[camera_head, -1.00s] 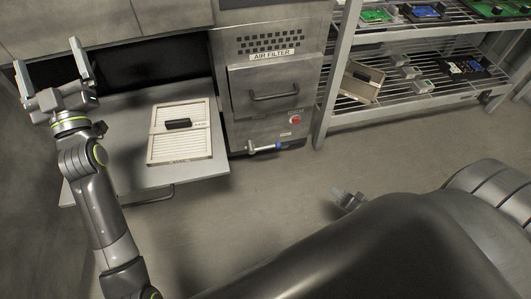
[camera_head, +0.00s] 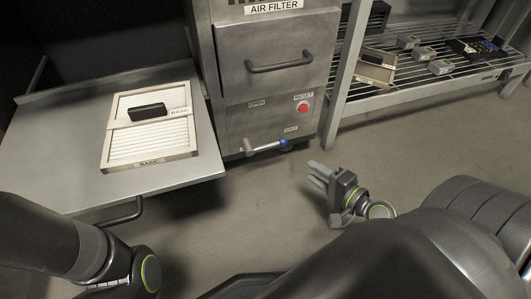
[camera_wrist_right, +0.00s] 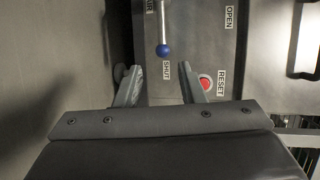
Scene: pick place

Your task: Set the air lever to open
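The air lever (camera_head: 265,147) is a metal bar with a blue knob (camera_head: 283,144) at its right end, low on the steel air filter cabinet. It lies roughly level, its knob just below the SHUT label (camera_head: 290,129). The OPEN label (camera_head: 257,104) is higher and to the left. My right gripper (camera_head: 314,175) is in front of the cabinet, right of and below the knob, apart from it. In the right wrist view its fingers (camera_wrist_right: 160,80) are spread and empty, with the blue knob (camera_wrist_right: 163,50) beyond the gap between them. My left gripper is out of view.
A red RESET button (camera_head: 303,107) sits above the lever, below a drawer handle (camera_head: 282,65). A pulled-out metal shelf (camera_head: 50,150) at left carries a white filter panel (camera_head: 150,150). A wire rack (camera_head: 400,90) with small parts stands at right. The floor in front is clear.

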